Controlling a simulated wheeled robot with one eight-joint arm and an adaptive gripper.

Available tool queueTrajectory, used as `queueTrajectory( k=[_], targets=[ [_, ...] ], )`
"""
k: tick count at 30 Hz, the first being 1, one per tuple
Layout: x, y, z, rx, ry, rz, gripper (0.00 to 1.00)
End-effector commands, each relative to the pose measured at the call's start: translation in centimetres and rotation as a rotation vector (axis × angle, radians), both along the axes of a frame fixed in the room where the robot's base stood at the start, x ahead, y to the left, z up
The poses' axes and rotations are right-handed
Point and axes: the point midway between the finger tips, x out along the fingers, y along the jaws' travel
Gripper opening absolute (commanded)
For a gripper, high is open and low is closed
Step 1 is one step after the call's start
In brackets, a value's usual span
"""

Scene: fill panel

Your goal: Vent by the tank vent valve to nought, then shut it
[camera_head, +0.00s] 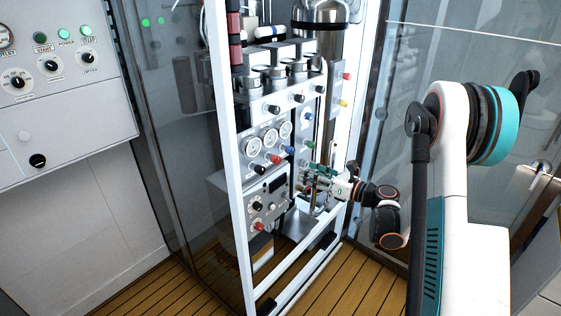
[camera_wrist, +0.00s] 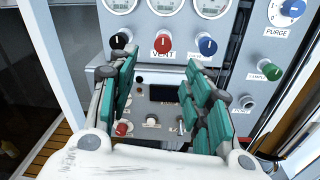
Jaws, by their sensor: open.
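A red knob over a label reading VENT (camera_wrist: 163,43) is on the grey panel in the wrist view, between a black knob (camera_wrist: 120,41) and a blue knob (camera_wrist: 206,46). The red knob also shows small in the head view (camera_head: 273,158). Round gauges (camera_wrist: 164,5) sit above the knobs, cut off at the top; their readings are too small to tell. My gripper (camera_wrist: 164,70) has its green-padded fingers spread, with nothing between them. The red knob appears beyond and between the fingertips, apart from them. In the head view my gripper (camera_head: 312,175) is just right of the lower panel.
A green knob (camera_wrist: 272,71) and a blue PURGE knob (camera_wrist: 292,9) are on the right panel. A lower panel (camera_wrist: 160,107) with small knobs shows between my fingers. White frame posts (camera_head: 229,150) and glass walls (camera_head: 185,130) bound the rig. A control box (camera_head: 65,85) is at left.

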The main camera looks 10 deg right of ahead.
Motion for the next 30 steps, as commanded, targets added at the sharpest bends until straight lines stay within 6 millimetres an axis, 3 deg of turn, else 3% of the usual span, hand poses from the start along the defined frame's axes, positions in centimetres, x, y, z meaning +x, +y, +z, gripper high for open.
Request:
queueTrajectory(
  k=[8,24,30],
  targets=[
    [0.7,-0.1,-0.7,0.075,0.017,-0.006,0.45],
    [8.3,6.1,-0.9,0.071,0.016,-0.003,0.45],
    [10.1,7.5,-0.8,0.071,0.016,-0.004,0.45]
  ],
)
